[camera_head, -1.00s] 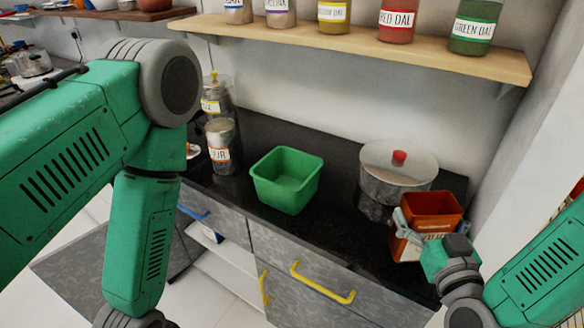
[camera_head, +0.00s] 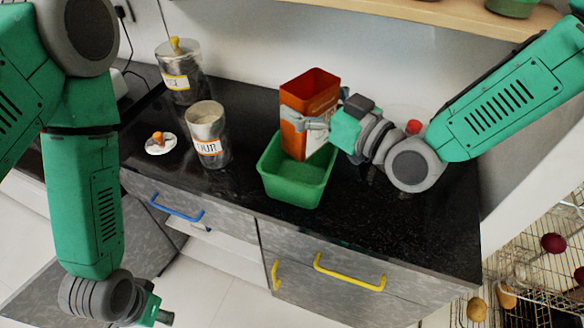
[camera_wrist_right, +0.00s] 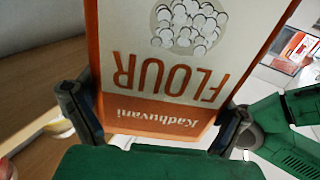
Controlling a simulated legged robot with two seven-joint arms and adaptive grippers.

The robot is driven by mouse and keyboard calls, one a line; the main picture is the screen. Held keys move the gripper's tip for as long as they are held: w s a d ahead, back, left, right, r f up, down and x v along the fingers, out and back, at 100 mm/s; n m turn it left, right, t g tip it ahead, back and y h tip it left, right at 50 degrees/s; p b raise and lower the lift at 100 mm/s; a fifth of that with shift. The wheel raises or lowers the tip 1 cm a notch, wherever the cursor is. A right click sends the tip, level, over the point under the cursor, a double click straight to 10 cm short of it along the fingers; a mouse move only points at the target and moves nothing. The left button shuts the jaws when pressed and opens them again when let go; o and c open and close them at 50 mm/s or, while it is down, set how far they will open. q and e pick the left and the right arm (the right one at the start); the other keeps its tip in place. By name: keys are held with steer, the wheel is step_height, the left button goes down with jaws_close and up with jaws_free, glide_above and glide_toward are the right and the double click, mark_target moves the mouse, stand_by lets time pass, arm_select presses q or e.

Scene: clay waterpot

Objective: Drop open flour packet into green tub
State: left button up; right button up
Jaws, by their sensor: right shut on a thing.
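The open flour packet (camera_head: 310,92) is an orange box with a white panel, upright with its open top facing up. My right gripper (camera_head: 303,121) is shut on it from the right side. In the right wrist view the flour packet (camera_wrist_right: 185,60) fills the middle, its label reading upside down, between the two fingers of the gripper (camera_wrist_right: 155,115). The green tub (camera_head: 290,190) stands on the black counter. The packet is over the tub, its lower end overlapping the opening; I cannot tell whether it touches the bottom. My left gripper (camera_head: 155,316) hangs low at the lower left, away from the counter; its fingers are unclear.
A flour jar (camera_head: 210,140), a lidded jar (camera_head: 180,75) and a small white dish (camera_head: 160,144) stand left of the tub. A pot with a red knob (camera_head: 414,127) is partly hidden behind my right arm. The front right counter is clear.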

step_height(320, 180, down, 4)
steer(key=b, duration=0.2)
steer(key=shift+w+f+b, duration=0.1)
steer(key=shift+f+b, duration=0.1)
steer(key=shift+b, duration=0.15)
steer(key=shift+a+f, duration=0.25)
steer(key=shift+f, duration=0.1)
steer(key=shift+a, duration=0.15)
steer(key=o, duration=1.1)
steer(key=shift+o, duration=0.5)
steer(key=shift+d, duration=0.4)
steer(key=shift+d, duration=0.1)
